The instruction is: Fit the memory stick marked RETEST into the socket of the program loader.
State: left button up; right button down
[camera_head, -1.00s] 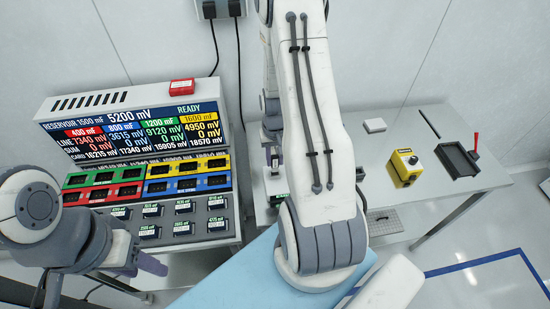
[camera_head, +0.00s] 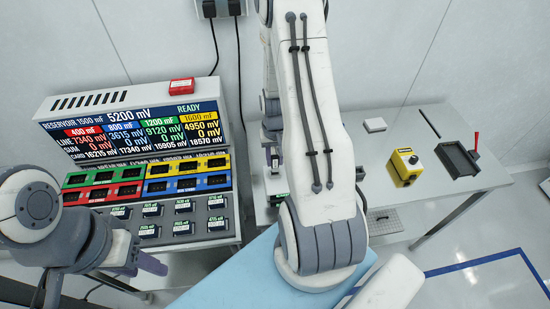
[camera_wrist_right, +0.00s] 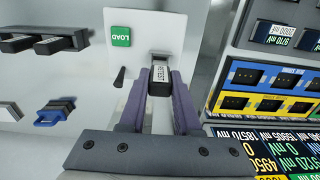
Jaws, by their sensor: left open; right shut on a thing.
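The memory stick marked RETEST (camera_wrist_right: 161,76) is black with a white label. In the right wrist view my right gripper (camera_wrist_right: 163,88) is shut on it, a purple finger on each side. The stick's far end lies over the pale panel of the program loader (camera_wrist_right: 143,20), beside the green LOAD button (camera_wrist_right: 121,36). The socket is hidden, so I cannot tell whether the stick's end is in it. In the head view my right arm hides most of the loader. My left gripper (camera_head: 150,266) is open and empty at the lower left.
A console (camera_head: 52,108) with a lit display, coloured sockets and several labelled modules stands at left. A yellow box with a black button (camera_head: 405,168) and a black tray (camera_head: 457,160) with a red handle are on the right table. A blue-and-grey part (camera_wrist_right: 55,112) lies left of the loader.

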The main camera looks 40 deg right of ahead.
aim_at(275, 156)
jog(key=shift+f+b, duration=0.95)
jog(key=shift+f, duration=0.4)
jog(key=c, duration=0.5)
grip_release()
jog(key=shift+r, duration=0.1)
jog(key=shift+c, duration=0.2)
jog(key=shift+r, duration=0.6)
notch_tip(275, 156, up, 9)
jog(key=shift+r+b, duration=0.15)
jog(key=shift+b, duration=0.8)
